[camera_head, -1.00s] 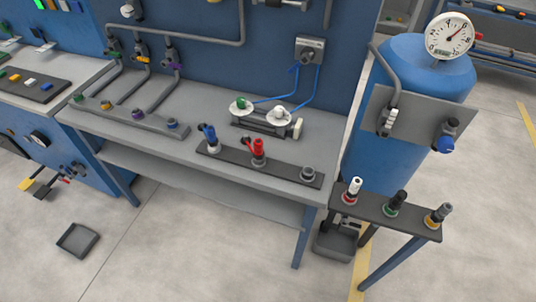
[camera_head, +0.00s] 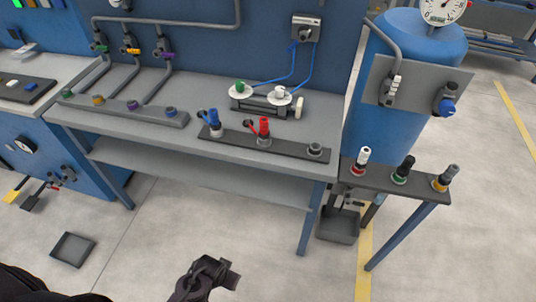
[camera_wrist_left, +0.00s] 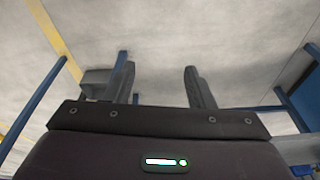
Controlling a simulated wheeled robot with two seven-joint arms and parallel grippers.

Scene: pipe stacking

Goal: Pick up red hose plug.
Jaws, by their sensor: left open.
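The red hose plug (camera_head: 264,130) stands upright on a dark strip (camera_head: 290,149) along the front of the grey workbench, in the head view. A blue plug (camera_head: 214,123) stands to its left and an empty grey socket (camera_head: 315,150) lies to its right on the same strip. My left gripper (camera_head: 222,276) is in front of the bench, low in the picture and apart from the plug. In the left wrist view its two fingers (camera_wrist_left: 161,85) are spread with nothing between them. The red plug does not show there. My right gripper is out of view.
A small dark stand (camera_head: 410,185) with several upright plugs is right of the bench, beside a blue tank (camera_head: 405,60) with a gauge. A white-knobbed fitting (camera_head: 268,105) sits behind the red plug. The floor before the bench is open, with a tray (camera_head: 73,250) at left.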

